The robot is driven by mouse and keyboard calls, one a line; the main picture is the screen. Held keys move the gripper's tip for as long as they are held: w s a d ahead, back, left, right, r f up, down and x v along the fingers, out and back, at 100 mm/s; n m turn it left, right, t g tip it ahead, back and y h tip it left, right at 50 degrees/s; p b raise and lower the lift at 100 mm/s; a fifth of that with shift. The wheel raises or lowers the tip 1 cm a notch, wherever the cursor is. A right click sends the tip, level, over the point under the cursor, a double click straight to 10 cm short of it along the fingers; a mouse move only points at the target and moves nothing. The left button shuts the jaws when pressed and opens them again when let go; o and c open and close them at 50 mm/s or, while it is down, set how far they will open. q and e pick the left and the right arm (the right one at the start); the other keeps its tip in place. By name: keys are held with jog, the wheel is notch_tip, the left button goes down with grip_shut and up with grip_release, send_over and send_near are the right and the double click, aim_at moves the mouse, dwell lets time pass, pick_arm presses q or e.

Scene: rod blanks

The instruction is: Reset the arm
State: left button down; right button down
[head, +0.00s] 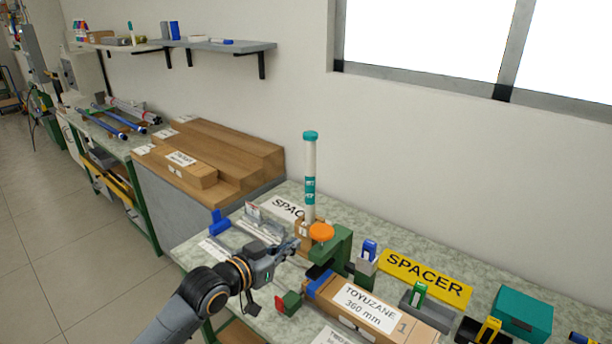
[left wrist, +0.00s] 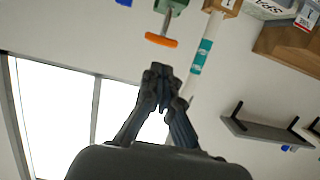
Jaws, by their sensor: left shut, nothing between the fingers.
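My left arm comes in from the lower left in the head view. Its gripper (head: 291,246) is above the pale green workbench (head: 240,268), just left of a wooden block that holds an upright white rod (head: 310,165) with a teal cap and teal bands. In the left wrist view the gripper's fingers (left wrist: 161,72) are together and empty. The rod (left wrist: 207,42) shows behind and to the right of them. A green fixture (head: 336,252) with an orange knob (head: 321,232) stands right of the gripper. My right gripper does not show.
A wooden box labelled TOYUZANE 360 mm (head: 365,308), a yellow SPACER sign (head: 426,274) and a teal box (head: 522,312) are on the right of the bench. Stepped wooden blocks (head: 230,150) stand at the back left. A wall shelf (head: 225,46) hangs above.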

pick_arm(q)
jog(key=s+a+f+n+g+y, duration=0.2)
jog(key=s+f+g+y, duration=0.1)
jog(key=s+f, duration=0.9)
jog(key=s+a+f+n+g+y, duration=0.15)
jog(key=s+a, duration=0.25)
jog(key=s, duration=0.4)
jog(key=s+a+f+n+g+y, duration=0.1)
jog(key=s+a+f+g+y, duration=0.2)
jog(key=s, duration=0.5)
jog(key=s+a+f+n+g+y, duration=0.1)
jog(key=s+a+f, duration=0.1)
jog(key=s+a, duration=0.45)
jog(key=s+d+f+g, duration=0.1)
jog(key=s+f, duration=0.1)
jog(key=f, duration=1.2)
jog(key=s+d+f+g, duration=0.1)
jog(key=s+f, duration=0.1)
jog(key=f, duration=1.2)
jog(key=s+a+f, duration=0.3)
jog(key=s+f, duration=1.1)
jog(key=s, duration=0.1)
jog(key=shift+s+a+f+m+g, duration=0.15)
jog(key=shift+s+f+m+g, duration=0.1)
jog(key=shift+s+m+g, duration=0.1)
jog(key=shift+y, duration=0.25)
